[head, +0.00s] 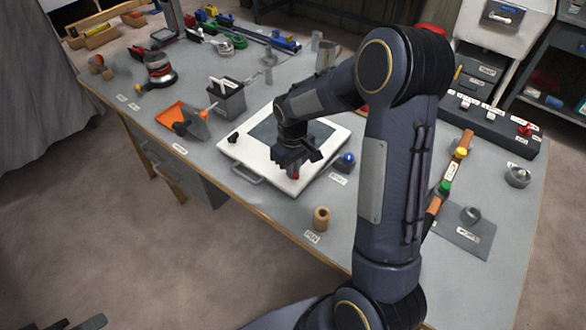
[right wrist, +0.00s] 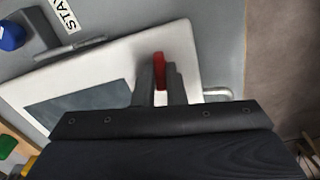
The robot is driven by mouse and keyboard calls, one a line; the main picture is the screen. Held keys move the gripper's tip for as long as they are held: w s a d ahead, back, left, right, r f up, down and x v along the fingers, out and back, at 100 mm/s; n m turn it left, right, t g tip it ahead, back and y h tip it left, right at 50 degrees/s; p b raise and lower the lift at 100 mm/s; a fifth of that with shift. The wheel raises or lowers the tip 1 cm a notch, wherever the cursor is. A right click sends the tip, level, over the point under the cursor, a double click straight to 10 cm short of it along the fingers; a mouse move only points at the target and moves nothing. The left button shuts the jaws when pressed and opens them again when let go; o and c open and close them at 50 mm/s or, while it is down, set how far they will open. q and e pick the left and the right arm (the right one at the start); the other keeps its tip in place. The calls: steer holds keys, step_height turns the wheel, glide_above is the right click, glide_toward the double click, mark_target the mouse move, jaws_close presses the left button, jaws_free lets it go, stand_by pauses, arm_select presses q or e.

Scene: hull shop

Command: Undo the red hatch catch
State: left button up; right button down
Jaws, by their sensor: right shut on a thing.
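The white hatch panel (head: 262,165) with a dark window lies on the workbench; its pale frame also shows in the right wrist view (right wrist: 120,48). The small red catch (head: 294,173) sits at the panel's near edge; it shows as a red upright piece in the right wrist view (right wrist: 160,70). My right gripper (head: 295,160) is above that edge, its fingers (right wrist: 162,82) shut on the red catch. The fingers hide part of the catch, and I cannot tell its turn. Dark pieces at the lower left edge (head: 80,323) may be my left gripper, mostly cut off.
A blue knob (head: 347,158) is right of the panel, by a label. A grey handle (head: 242,175) is at its front-left edge, a black catch (head: 234,138) at its left. An orange dustpan (head: 180,117) lies left.

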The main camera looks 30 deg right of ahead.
steer(key=shift+n, duration=1.1)
steer(key=c, duration=1.5)
jaws_free()
step_height(320, 180, up, 8)
steer(key=shift+f+b, duration=0.2)
steer(key=shift+b, duration=0.15)
steer(key=shift+r, duration=0.15)
